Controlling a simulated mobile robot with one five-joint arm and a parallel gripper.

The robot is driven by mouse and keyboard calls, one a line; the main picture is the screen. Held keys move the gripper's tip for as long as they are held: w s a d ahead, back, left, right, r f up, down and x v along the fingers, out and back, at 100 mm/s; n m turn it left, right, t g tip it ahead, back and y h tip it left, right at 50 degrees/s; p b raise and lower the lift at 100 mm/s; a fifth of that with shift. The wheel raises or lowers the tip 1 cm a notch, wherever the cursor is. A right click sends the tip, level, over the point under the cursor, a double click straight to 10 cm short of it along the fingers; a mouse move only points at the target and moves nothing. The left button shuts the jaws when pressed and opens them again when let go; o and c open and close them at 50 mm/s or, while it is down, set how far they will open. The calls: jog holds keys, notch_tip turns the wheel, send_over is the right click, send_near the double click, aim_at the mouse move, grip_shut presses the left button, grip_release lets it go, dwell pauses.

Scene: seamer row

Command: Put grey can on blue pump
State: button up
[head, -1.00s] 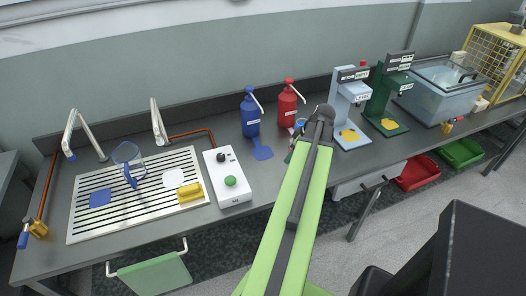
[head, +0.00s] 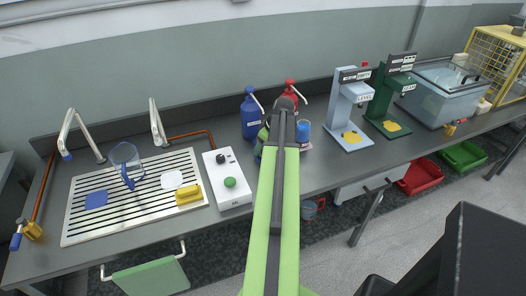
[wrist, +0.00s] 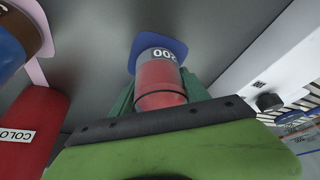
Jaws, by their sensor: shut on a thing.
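The blue pump (head: 250,118) stands at the back of the bench, left of my arm in the head view. Its blue pad (wrist: 172,45) shows just beyond the can in the wrist view, partly covered by it. I cannot tell whether the can touches the pad. In the head view my arm hides the held can and most of the gripper.
The red pump (head: 289,93) stands right of the blue one, with a blue-and-brown can (head: 303,129) at its front. A white control box (head: 228,179) is left of my gripper. The light blue stand (head: 347,110) is farther right. A slatted drainboard (head: 140,218) lies at left.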

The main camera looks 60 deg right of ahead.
jog(key=shift+f, duration=0.35)
jog(key=o, duration=1.6)
jog(key=shift+c, duration=0.2)
jog(key=p+v, duration=1.1)
jog(key=v, duration=0.1)
jog(key=shift+r+p, duration=0.25)
jog(key=shift+p, duration=0.05)
jog(key=shift+f, duration=0.1)
